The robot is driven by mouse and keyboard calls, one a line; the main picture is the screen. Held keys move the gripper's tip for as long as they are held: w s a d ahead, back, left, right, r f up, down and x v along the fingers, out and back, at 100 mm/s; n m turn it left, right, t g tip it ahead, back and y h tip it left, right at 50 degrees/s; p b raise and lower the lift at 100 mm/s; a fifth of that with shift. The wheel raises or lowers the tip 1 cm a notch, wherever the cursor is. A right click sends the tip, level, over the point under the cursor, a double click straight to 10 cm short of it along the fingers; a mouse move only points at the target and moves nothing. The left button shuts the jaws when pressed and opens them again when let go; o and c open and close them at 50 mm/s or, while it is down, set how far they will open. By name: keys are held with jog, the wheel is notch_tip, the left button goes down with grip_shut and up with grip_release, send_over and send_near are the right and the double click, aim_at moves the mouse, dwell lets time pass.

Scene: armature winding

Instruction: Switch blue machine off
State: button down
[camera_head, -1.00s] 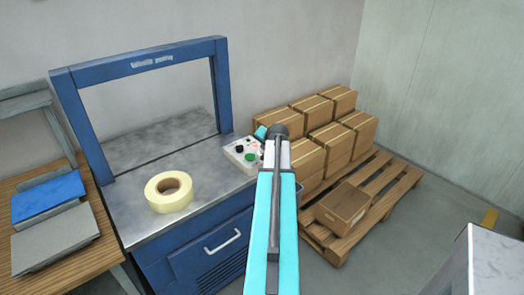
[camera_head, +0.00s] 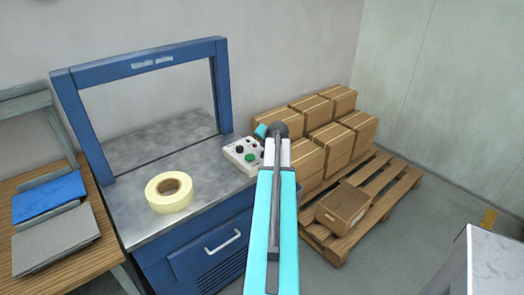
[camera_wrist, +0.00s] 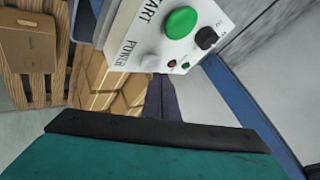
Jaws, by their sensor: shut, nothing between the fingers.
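The blue machine (camera_head: 140,63) stands at the left, with a tall blue frame over a grey metal top. Its white control box (camera_head: 236,160) sits at the right end of the top, beside my arm. In the wrist view the box (camera_wrist: 205,20) carries a big green START button (camera_wrist: 181,22), a black knob (camera_wrist: 206,38), a small dark red lamp (camera_wrist: 172,63) and a small green one near the POWER label. My gripper (camera_wrist: 163,98) is shut and empty, close to the box's POWER end. I cannot tell whether it touches. In the head view my arm hides the fingertips.
A roll of pale tape (camera_head: 158,202) lies on the machine top. Cardboard boxes (camera_head: 325,147) are stacked on a wooden pallet (camera_head: 400,185) behind my arm. A wooden table (camera_head: 85,262) with blue and grey pieces stands at the left. A grey cabinet (camera_head: 490,260) is at lower right.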

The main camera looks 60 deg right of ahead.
jog(key=shift+r+p, duration=1.3)
jog(key=shift+r, duration=1.5)
jog(key=shift+s, duration=0.1)
